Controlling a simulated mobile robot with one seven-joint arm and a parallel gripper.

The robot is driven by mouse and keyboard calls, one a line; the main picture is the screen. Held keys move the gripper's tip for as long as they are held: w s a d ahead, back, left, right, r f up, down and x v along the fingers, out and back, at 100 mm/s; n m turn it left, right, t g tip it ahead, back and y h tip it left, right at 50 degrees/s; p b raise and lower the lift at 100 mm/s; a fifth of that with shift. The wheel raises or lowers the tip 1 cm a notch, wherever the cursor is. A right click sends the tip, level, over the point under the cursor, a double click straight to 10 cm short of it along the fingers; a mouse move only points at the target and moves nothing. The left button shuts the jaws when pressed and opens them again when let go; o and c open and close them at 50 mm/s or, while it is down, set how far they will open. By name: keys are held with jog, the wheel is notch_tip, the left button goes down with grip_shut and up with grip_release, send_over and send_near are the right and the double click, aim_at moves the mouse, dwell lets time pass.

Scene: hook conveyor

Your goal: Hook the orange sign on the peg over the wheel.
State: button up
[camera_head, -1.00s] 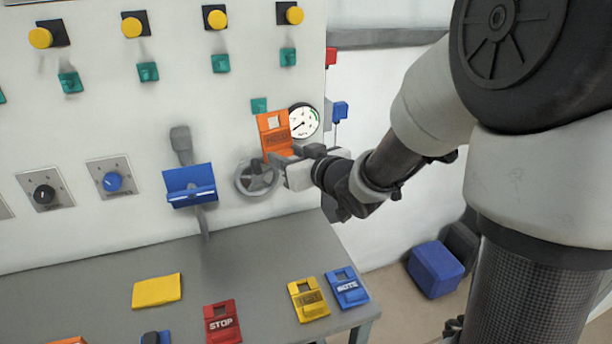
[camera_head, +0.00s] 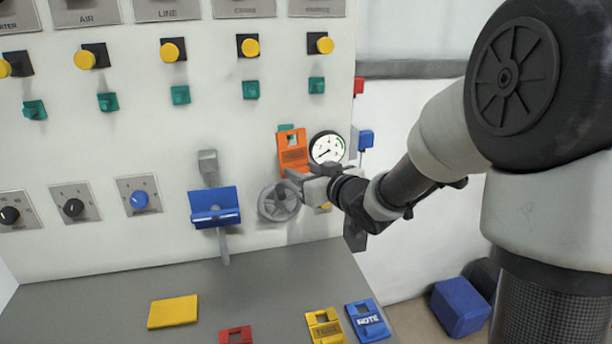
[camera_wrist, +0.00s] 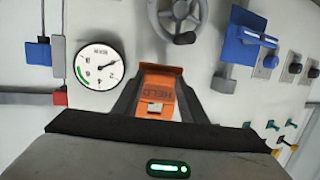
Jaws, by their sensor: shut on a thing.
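My gripper (camera_head: 298,176) is shut on the lower part of an orange sign (camera_head: 292,158) in front of the panel. The sign stands roughly upright, with a square opening near its top. In the wrist view, the orange sign (camera_wrist: 160,90), marked HELD, sits between my fingers. A green peg (camera_head: 286,128) shows just above the sign's top edge, over the grey wheel (camera_head: 277,203); its lower part is hidden by the sign. I cannot tell whether the sign touches the peg. The wheel (camera_wrist: 178,18) also shows in the wrist view.
A round gauge (camera_head: 327,147) is close right of the sign. Other green pegs (camera_head: 250,90) line the panel. Yellow (camera_head: 324,326), blue (camera_head: 367,321) and red (camera_head: 236,335) signs lie on the grey table (camera_head: 100,290).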

aim_at(299, 165)
jog(key=shift+w+a+f, duration=0.1)
jog(key=shift+w+a, duration=0.1)
jog(key=shift+w, duration=0.7)
jog(key=shift+w+a, duration=0.2)
jog(key=shift+w, duration=0.7)
jog(key=shift+w+a+f+b, duration=0.1)
jog(key=shift+w+f+b, duration=0.3)
jog(key=shift+w, duration=0.2)
jog(key=o, duration=1.1)
jog(key=shift+o, duration=0.2)
